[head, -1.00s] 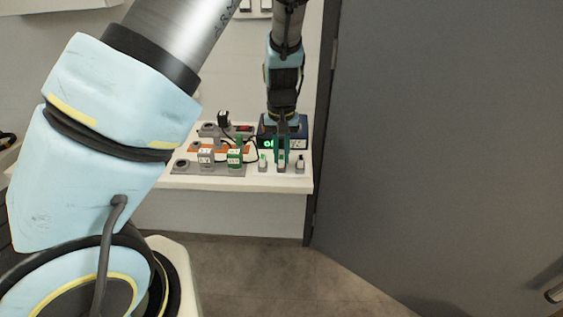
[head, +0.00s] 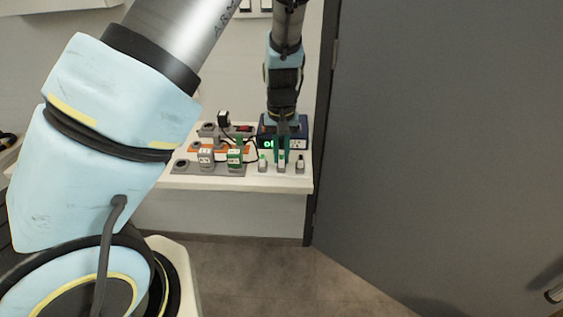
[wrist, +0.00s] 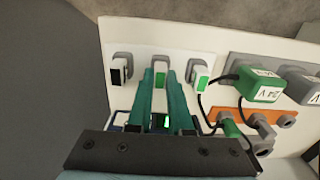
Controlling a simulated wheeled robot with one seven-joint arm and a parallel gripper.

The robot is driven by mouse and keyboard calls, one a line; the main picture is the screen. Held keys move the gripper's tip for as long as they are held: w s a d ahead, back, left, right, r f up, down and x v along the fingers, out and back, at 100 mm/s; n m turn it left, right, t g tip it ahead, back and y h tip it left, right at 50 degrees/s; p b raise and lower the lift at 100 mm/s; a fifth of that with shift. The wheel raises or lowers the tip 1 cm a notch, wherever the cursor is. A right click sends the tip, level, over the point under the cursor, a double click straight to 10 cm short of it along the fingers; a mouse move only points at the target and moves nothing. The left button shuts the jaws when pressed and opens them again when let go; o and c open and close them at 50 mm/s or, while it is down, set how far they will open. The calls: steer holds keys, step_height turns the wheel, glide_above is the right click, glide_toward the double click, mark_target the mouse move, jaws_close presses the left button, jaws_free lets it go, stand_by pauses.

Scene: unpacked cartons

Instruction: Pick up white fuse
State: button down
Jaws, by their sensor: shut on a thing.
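The white fuse (wrist: 160,79) is the middle one of three small fuses in a row on a white panel. My gripper (wrist: 160,75) has two green fingers, one on each side of this fuse, and is shut on it. In the head view my gripper (head: 282,158) points down at the row, and its fingers cover part of the middle fuse. The fuse appears to be at its grey holder; whether it is clear of it cannot be told.
A fuse with a black mark (wrist: 118,72) and one with a green mark (wrist: 200,76) stand close on either side. A green plug (wrist: 261,86) with a black cable and an orange strip (wrist: 243,117) are nearby. A dark door (head: 440,140) stands right of the bench (head: 225,183).

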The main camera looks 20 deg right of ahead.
mark_target(281, 157)
step_height(281, 157, up, 10)
steer(key=b, duration=0.1)
stand_by(0.5)
